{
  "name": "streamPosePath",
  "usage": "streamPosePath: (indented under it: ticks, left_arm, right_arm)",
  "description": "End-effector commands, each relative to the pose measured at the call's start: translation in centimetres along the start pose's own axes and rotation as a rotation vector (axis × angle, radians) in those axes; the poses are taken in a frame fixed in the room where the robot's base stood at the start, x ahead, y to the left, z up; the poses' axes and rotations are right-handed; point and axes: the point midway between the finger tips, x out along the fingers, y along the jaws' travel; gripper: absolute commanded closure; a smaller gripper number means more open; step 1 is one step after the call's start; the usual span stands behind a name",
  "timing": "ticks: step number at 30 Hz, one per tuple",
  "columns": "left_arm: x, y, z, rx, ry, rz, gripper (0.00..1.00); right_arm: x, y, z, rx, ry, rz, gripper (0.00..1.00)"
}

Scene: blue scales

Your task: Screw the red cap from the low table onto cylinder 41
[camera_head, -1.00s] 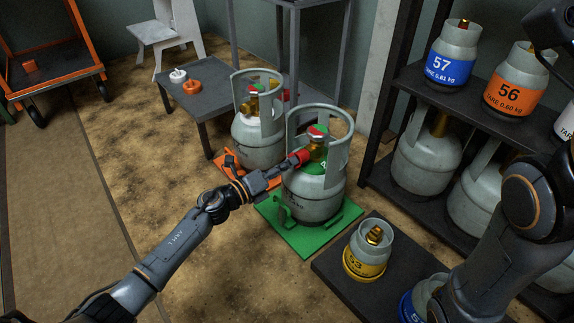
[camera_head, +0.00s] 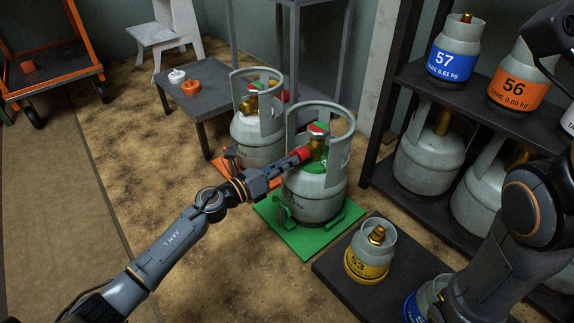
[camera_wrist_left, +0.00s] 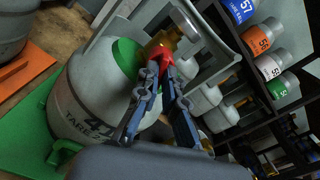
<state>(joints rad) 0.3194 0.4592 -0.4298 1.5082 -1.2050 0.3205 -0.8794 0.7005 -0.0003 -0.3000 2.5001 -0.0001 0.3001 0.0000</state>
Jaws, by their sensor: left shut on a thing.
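Cylinder 41 (camera_head: 314,200) is a grey gas bottle with a green neck and a brass valve. It stands upright on the green platform (camera_head: 290,235). In the left wrist view cylinder 41 (camera_wrist_left: 95,105) shows part of its number and tare marking. My left gripper (camera_head: 292,160) is shut on the red cap (camera_head: 303,154) and holds it sideways at the valve, inside the collar opening. In the left wrist view the red cap (camera_wrist_left: 160,60) is between the fingertips, close to the brass valve (camera_wrist_left: 165,42); I cannot tell whether they touch. My right gripper is not in view.
A second grey cylinder (camera_head: 257,142) stands behind on an orange platform. The low table (camera_head: 215,100) holds a white cap (camera_head: 178,76) and an orange cap (camera_head: 191,88). Cylinder 53 (camera_head: 368,255) stands in front right. A dark shelf (camera_head: 480,105) with several cylinders is at right.

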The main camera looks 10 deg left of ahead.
Motion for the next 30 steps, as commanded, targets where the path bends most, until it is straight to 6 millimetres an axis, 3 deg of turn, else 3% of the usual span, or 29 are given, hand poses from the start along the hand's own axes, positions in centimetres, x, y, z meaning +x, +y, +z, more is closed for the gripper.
streamPosePath:
  ticks: [6,19,30]
  left_arm:
    - [0.0,0.1,-0.1,0.128,0.001,0.001,1.0]
    - [0.0,0.1,-0.2,0.172,0.002,0.001,1.0]
    - [0.1,0.1,-0.1,0.426,0.003,0.002,1.0]
  right_arm:
    - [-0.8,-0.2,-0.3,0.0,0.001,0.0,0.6]
    - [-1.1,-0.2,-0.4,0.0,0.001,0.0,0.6]
    - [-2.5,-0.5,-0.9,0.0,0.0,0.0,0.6]
